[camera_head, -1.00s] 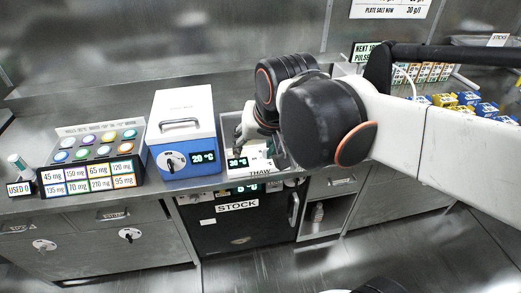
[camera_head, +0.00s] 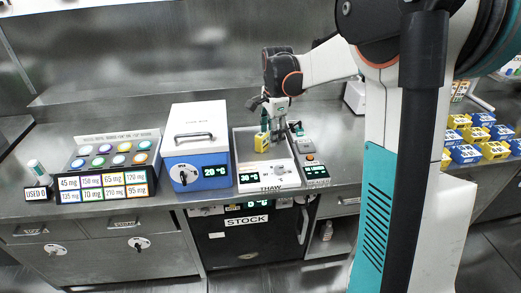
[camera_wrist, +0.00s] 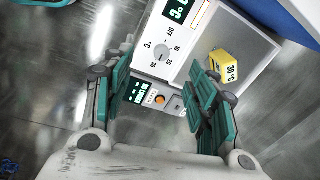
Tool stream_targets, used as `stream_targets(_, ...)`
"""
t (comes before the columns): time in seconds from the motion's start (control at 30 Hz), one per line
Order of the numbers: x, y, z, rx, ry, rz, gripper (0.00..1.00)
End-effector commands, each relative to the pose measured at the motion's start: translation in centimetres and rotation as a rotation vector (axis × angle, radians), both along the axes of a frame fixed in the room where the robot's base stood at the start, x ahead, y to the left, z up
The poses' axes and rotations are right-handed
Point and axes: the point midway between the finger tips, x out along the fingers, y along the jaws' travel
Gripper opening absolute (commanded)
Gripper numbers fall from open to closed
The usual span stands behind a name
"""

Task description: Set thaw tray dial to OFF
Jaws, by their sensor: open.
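The thaw tray (camera_head: 246,150) is a white unit labelled THAW on the counter, with a green-lit display (camera_head: 249,178) and a dial (camera_head: 279,169) on its front. In the wrist view the dial (camera_wrist: 162,52) is a round grey knob with printed marks around it; its exact setting is too small to tell. A yellow box (camera_head: 262,143) stands on the tray and also shows in the wrist view (camera_wrist: 226,66). My gripper (camera_head: 275,130) is open above the tray, behind the dial. In the wrist view the dial appears between the spread teal fingers (camera_wrist: 161,65), apart from them.
A blue-and-white box (camera_head: 197,140) with its own dial stands left of the tray. A small unit with an orange button (camera_head: 310,157) stands close on the right. A colour-lidded rack (camera_head: 110,160) is further left; blue and yellow boxes (camera_head: 480,140) are far right.

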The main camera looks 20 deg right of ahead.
Motion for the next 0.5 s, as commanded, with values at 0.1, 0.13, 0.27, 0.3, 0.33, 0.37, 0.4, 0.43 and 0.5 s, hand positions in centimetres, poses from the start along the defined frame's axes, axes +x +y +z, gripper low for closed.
stream_targets(0.1, 2.1, -2.2, -2.7, 0.024, 0.042, -0.157, 0.53)
stream_targets(0.13, 2.5, -2.7, -3.4, 0.029, 0.051, -0.193, 0.53)
stream_targets(0.27, 3.7, -4.3, -5.7, 0.043, 0.087, -0.322, 0.53)
stream_targets(0.3, 3.9, -4.7, -6.3, 0.046, 0.095, -0.351, 0.53)
stream_targets(0.33, 4.0, -4.9, -6.6, 0.048, 0.1, -0.37, 0.53)
stream_targets(0.37, 4.1, -5.1, -6.9, 0.05, 0.103, -0.384, 0.53)
stream_targets(0.4, 4.2, -5.3, -7.2, 0.051, 0.107, -0.4, 0.53)
stream_targets(0.43, 4.3, -5.4, -7.4, 0.051, 0.11, -0.408, 0.53)
stream_targets(0.5, 4.4, -5.5, -7.8, 0.052, 0.112, -0.418, 0.53)
